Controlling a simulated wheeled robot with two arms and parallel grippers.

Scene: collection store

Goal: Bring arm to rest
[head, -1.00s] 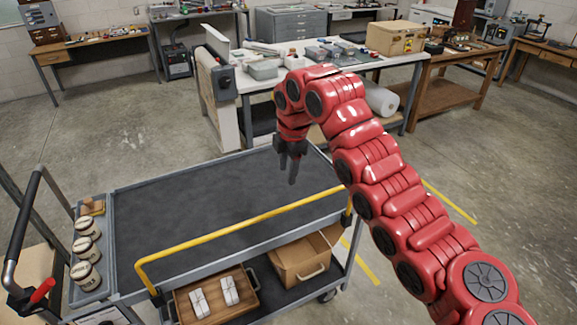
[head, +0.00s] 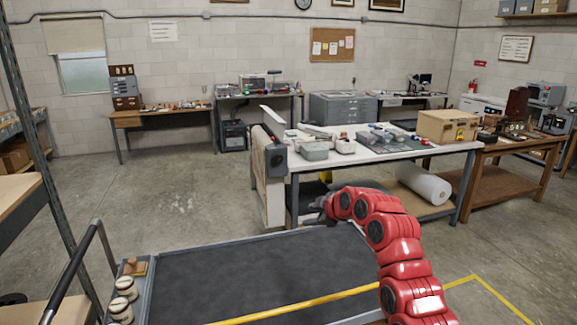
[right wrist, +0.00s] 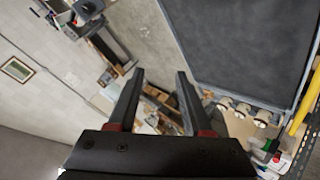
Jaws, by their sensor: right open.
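My right arm is red and comes in from the lower right of the head view. Its dark right gripper (head: 312,212) is small there, near the far edge of the cart and pointing left. In the right wrist view the two dark fingers of the right gripper (right wrist: 161,76) stand apart with nothing between them. The cart (head: 250,275) has a dark, bare top and lies below the gripper in the head view. My left gripper is in neither view now.
Several lidded jars (head: 121,298) stand at the cart's left end, beside a small wooden item (head: 135,268). A yellow rail (head: 290,305) runs along the cart's near side. A white-topped workbench (head: 385,152) with boxes stands behind the arm. Open floor (head: 180,205) lies left.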

